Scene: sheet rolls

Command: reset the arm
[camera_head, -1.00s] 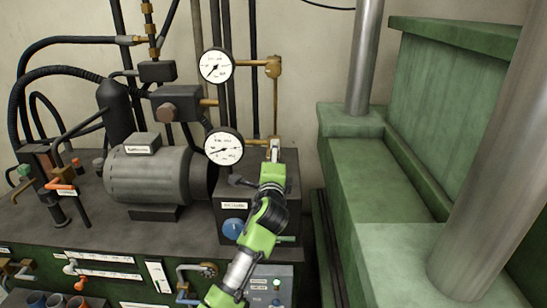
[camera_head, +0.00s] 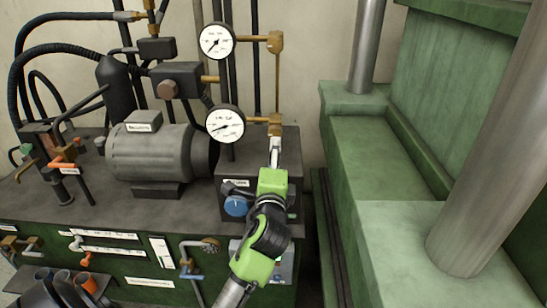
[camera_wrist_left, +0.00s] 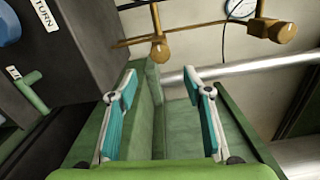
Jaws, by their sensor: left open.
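My left gripper (camera_head: 275,146) is at the end of a green and black arm that rises from the bottom middle of the head view. It is in front of the dark control box (camera_head: 225,188) and just below the brass fitting of the lower gauge (camera_head: 225,124). In the left wrist view the two teal-padded fingers (camera_wrist_left: 160,80) stand wide apart with nothing between them. My right gripper is in neither view.
A blue knob (camera_head: 237,205) is on the box left of my wrist. A grey motor (camera_head: 150,153) and hoses stand further left. The green press frame (camera_head: 385,175) with steel columns (camera_head: 367,45) rises at the right. Brass fittings (camera_wrist_left: 160,50) are above the fingers in the wrist view.

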